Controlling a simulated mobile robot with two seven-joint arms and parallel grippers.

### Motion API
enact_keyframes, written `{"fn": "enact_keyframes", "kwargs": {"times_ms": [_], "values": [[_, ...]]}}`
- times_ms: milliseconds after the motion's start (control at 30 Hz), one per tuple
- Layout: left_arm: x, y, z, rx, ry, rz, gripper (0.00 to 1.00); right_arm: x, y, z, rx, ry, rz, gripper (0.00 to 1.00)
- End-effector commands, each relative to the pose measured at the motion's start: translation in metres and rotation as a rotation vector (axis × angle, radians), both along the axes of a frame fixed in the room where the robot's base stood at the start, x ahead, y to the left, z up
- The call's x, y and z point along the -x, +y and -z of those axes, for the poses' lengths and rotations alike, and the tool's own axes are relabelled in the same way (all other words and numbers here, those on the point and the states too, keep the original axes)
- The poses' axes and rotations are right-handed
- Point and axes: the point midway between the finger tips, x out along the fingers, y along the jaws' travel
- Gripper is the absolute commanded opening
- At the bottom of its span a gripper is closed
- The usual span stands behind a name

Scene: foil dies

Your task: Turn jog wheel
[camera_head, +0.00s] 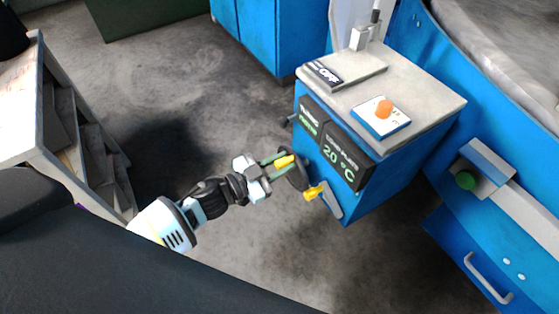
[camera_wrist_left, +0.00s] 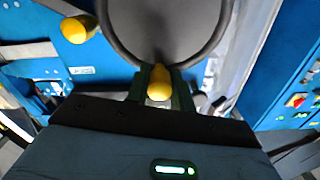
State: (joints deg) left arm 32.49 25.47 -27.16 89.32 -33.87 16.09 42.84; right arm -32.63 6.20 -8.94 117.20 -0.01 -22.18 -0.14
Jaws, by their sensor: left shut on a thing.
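The jog wheel (camera_head: 297,177) is a dark disc on the near side of the blue machine cabinet (camera_head: 375,193). In the left wrist view the wheel (camera_wrist_left: 165,25) fills the top middle as a grey disc with a dark rim. Its yellow handle (camera_head: 285,161) sits between the fingers of my left gripper (camera_head: 277,167), which is shut on it. The wrist view also shows the yellow handle (camera_wrist_left: 158,84) between the green fingers. My right gripper is not in view.
A second yellow knob (camera_head: 314,192) on a grey lever (camera_head: 332,202) is close beside the wheel; it also shows in the wrist view (camera_wrist_left: 75,29). An orange button (camera_head: 384,109) is on the cabinet top. A shelf unit (camera_head: 85,140) stands at left. The grey floor between is clear.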

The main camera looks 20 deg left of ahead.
Motion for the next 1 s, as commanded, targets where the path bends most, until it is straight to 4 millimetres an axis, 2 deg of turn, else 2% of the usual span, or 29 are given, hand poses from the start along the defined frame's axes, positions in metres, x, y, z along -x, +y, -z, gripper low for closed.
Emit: {"fn": "enact_keyframes", "kwargs": {"times_ms": [367, 733, 1000], "values": [[0.012, -0.015, 0.006, -0.249, -0.193, 0.000, 0.00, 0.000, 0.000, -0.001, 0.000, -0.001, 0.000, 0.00], [0.023, -0.029, 0.018, -0.515, -0.400, 0.000, 0.00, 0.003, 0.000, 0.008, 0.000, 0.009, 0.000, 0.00], [0.027, -0.034, 0.027, -0.658, -0.511, 0.000, 0.00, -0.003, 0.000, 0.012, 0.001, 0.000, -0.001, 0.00]]}}
